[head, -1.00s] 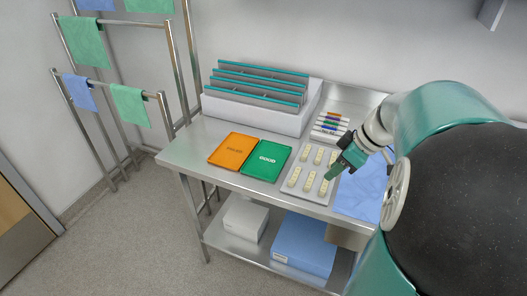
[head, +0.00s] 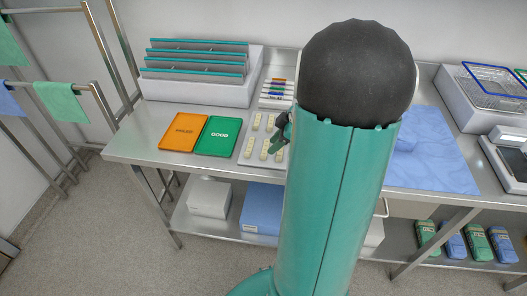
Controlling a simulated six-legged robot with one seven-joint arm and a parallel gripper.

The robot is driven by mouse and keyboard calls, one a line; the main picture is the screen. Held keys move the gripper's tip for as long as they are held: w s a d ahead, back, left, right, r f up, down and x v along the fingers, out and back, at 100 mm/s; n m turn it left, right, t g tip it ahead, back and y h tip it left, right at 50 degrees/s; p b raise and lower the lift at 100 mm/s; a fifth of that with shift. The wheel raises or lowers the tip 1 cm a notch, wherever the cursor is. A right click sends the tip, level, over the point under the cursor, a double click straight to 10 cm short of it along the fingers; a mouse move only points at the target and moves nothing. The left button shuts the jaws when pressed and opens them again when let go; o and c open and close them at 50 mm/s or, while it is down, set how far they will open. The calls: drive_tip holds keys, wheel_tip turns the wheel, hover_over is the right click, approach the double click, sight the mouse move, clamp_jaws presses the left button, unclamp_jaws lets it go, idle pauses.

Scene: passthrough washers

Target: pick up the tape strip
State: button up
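Several small pale yellow strips (head: 265,148) with dark marks lie in two rows on a light grey tray (head: 244,160) on the steel table; they look like the tape strips. My gripper (head: 277,146) is at the right side of this tray, its dark green fingers low over or beside the strips. My own arm covers the gripper's right side and what lies behind it. Whether the fingers are apart, or touch or hold a strip, is too small to tell.
An orange tray (head: 183,131) and a green tray marked GOOD (head: 218,136) lie left of the strips. Coloured markers (head: 276,92) and a white rack with teal-edged dividers (head: 196,85) stand behind. A blue cloth (head: 436,160) lies right of my arm.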

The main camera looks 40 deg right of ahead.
sight(264, 155)
drive_tip(key=x, duration=0.5)
drive_tip(key=shift+a+f, duration=0.15)
drive_tip(key=shift+f, duration=0.1)
clamp_jaws()
